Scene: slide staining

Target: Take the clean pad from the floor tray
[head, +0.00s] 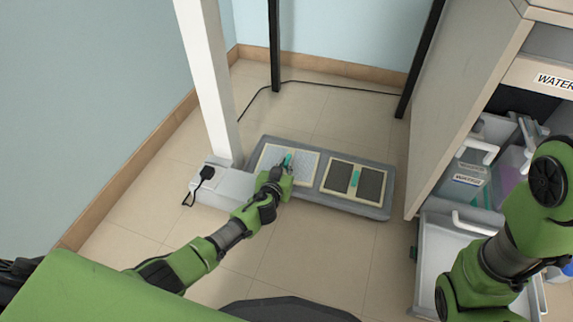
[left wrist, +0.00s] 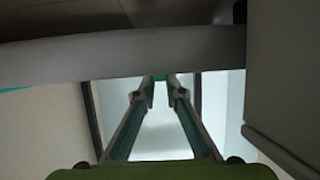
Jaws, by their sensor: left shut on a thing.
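The floor tray (head: 345,206) is a grey tray on the tiles with two framed pads side by side. The clean pad (head: 304,169) is the pale one on the left, with a green handle (head: 288,158). The other pad (head: 372,184) is dark, with a green handle across its middle. My left gripper (head: 283,166) is over the clean pad, shut on its handle, and partly hides the pad. In the left wrist view the fingers (left wrist: 161,86) close in on a green piece. I cannot tell whether the pad is clear of the tray. My right gripper is out of view.
A white post (head: 212,85) on a pale base (head: 226,187) stands close left of the tray, with a black plug and cord. A cabinet (head: 465,95) stands on the right, with an open drawer (head: 450,255) below it. Bare floor lies in front of the tray.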

